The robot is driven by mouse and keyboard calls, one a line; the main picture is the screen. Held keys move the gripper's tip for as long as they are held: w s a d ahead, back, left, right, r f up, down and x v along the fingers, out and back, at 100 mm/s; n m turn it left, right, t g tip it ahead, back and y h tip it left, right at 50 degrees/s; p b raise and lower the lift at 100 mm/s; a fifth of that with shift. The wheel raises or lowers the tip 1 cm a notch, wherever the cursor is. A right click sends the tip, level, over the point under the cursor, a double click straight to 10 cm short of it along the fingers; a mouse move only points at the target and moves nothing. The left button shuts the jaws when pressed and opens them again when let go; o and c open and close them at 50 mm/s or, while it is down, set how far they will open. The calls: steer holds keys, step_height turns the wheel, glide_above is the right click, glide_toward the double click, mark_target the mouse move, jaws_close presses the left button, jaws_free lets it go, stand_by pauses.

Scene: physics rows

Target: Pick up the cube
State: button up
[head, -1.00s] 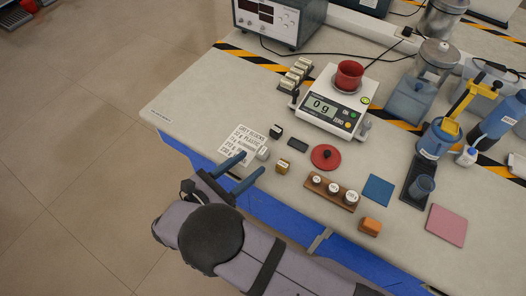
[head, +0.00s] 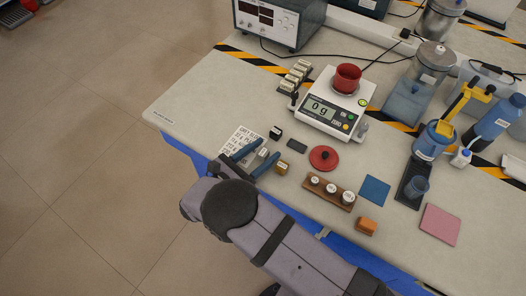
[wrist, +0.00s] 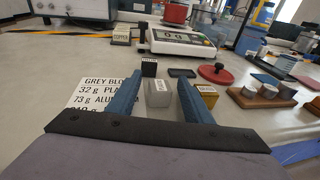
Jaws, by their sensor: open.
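A light grey cube (wrist: 158,96) with a white label stands on the table between the two blue fingers of my gripper (wrist: 159,78) in the wrist view. My gripper is open, with a finger on each side of the cube; I cannot tell whether either touches it. In the head view the gripper (head: 266,148) reaches over the table's near edge, and the fingers partly hide the grey cube. A black cube (head: 276,131) stands just beyond. A brass-coloured cube (head: 282,167) stands right beside the right finger; it also shows in the wrist view (wrist: 207,95).
A printed card (head: 240,138) lies under and left of the left finger. A dark flat pad (head: 297,146), a red knobbed lid (head: 323,158) and a wooden weight holder (head: 328,192) lie to the right. A scale (head: 322,108) reading 0 g stands behind.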

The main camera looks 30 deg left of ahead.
jaws_close()
steer(key=shift+r, duration=0.15)
